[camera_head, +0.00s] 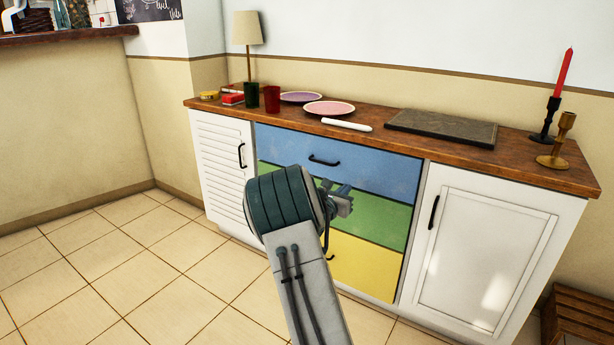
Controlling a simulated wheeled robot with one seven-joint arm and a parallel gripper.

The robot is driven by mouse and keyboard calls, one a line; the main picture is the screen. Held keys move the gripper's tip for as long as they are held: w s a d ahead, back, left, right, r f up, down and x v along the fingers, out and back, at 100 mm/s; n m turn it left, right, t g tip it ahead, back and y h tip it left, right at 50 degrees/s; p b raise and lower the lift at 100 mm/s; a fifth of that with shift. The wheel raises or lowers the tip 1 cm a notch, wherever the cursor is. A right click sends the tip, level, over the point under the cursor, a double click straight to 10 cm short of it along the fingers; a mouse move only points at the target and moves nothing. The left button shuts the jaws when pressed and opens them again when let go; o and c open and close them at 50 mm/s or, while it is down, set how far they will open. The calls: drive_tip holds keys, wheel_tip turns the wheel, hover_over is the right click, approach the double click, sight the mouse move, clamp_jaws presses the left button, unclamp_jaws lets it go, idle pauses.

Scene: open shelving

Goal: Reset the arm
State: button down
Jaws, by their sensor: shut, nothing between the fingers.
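My gripper (338,195) is in front of the sideboard's coloured drawers, near the middle of the view. It is shut and empty. My arm reaches up from the bottom edge and ends in a thick dark teal and grey joint, which partly hides the gripper. The gripper overlaps the blue drawer (370,168) and green drawer (385,222) in the picture; I cannot tell how far it is from them. The yellow drawer (365,265) is below. All the drawers look closed.
The wooden sideboard top (375,138) holds plates, two cups (272,98), a lamp (248,28), a dark slab (440,128) and candlesticks (548,120). White cabinet doors flank the drawers. A slatted wooden crate (575,318) is at the lower right. The tiled floor (130,260) at left is clear.

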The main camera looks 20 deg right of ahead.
drive_tip(key=s+a+r+m+g+y+p, duration=0.2)
drive_tip(key=s+a+r+m+g+p, duration=0.15)
drive_tip(key=s+r+m+p, duration=0.45)
drive_tip(key=s+a+r+m+g+y+p, duration=0.1)
drive_tip(key=s+a+r+m+g+p, duration=0.1)
drive_tip(key=s+r+m+g+p, duration=0.55)
drive_tip(key=s+a+r+m+t+y+p, duration=0.2)
drive_tip(key=s+a+r+m+y+p, duration=0.2)
drive_tip(key=s+a, duration=0.7)
drive_tip(key=s+a+r+m+t+y+p, duration=0.2)
drive_tip(key=s+a+r+m+y+p, duration=0.3)
drive_tip(key=s+a+r+y+p, duration=0.3)
drive_tip(key=s+a+r+p, duration=0.3)
drive_tip(key=a+r, duration=0.1)
drive_tip(key=a, duration=0.3)
drive_tip(key=shift+s+r, duration=0.3)
drive_tip(key=shift+s, duration=0.05)
